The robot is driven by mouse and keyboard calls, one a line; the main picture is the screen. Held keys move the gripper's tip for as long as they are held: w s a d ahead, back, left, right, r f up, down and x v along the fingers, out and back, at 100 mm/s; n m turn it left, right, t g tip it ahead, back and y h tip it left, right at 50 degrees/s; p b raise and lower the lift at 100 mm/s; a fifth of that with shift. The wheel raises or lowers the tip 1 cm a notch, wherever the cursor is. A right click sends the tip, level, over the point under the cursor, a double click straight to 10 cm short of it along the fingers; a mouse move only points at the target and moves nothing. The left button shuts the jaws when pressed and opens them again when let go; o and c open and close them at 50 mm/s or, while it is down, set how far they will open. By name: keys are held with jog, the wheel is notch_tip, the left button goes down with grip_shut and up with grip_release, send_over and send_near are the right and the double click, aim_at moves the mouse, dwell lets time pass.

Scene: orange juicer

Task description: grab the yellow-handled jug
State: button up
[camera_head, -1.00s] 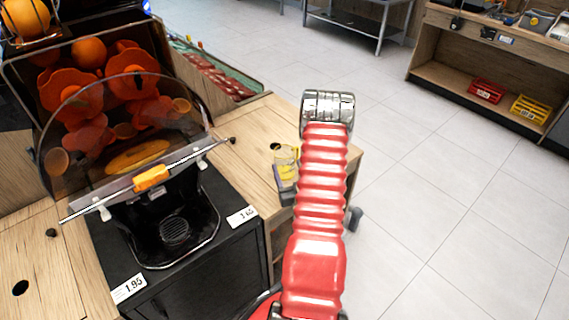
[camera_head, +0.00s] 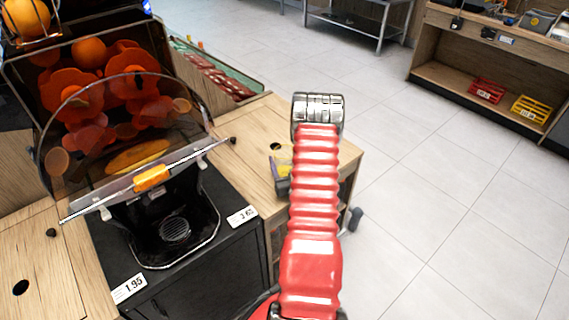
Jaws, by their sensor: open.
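A small clear and yellow thing (camera_head: 281,157), which looks like the yellow-handled jug, shows on the wooden counter just left of my red arm. My arm covers its right side, so I cannot make out its handle clearly. A dark grey piece (camera_head: 282,187) sits just below it; I cannot tell whether this belongs to the jug or to my gripper. My red ribbed arm rises in front of the counter and ends in view at a silver joint. My gripper's fingers are hidden behind the arm, and I see no contact with the jug.
The orange juicer (camera_head: 150,180), with a clear curved cover, stands on a black cabinet (camera_head: 210,270) at left. The wooden counter (camera_head: 257,125) beside it has a round hole. Open tiled floor lies to the right. A wooden shelf with red and yellow crates stands far right.

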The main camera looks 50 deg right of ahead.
jog(key=shift+c, duration=0.3)
jog(key=c, duration=0.7)
jog(key=shift+r, duration=0.1)
jog(key=shift+r, duration=4.95)
